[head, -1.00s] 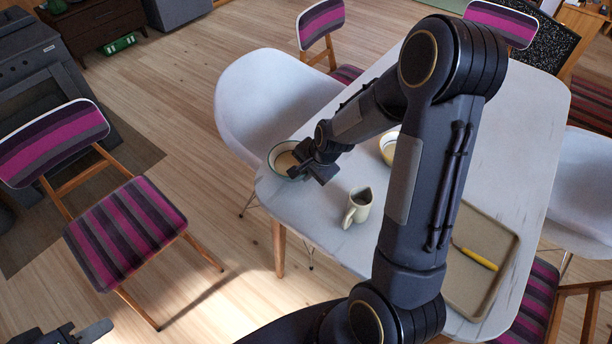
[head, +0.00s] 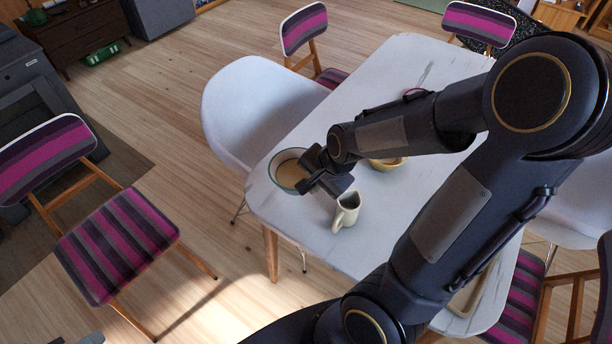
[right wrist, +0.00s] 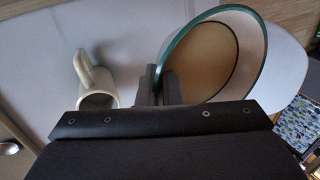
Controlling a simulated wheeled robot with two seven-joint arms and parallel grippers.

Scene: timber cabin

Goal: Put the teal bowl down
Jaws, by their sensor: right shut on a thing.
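The teal bowl (head: 287,172) is at the near left corner of the white table, cream inside with a teal rim. My right gripper (head: 312,182) is shut on its right side. In the right wrist view the bowl (right wrist: 222,62) hangs from the fingers (right wrist: 158,88), its teal rim between them, and looks tilted there. Whether its base touches the table cannot be told. Only a grey tip of my left gripper (head: 92,338) shows at the bottom left of the head view; its fingers are mostly cut off.
A cream jug (head: 345,212) stands close to the right of my right gripper; it also shows in the right wrist view (right wrist: 97,88). A yellow bowl (head: 388,164) is partly behind my arm. The white table (head: 290,232) is bare near its front left edge.

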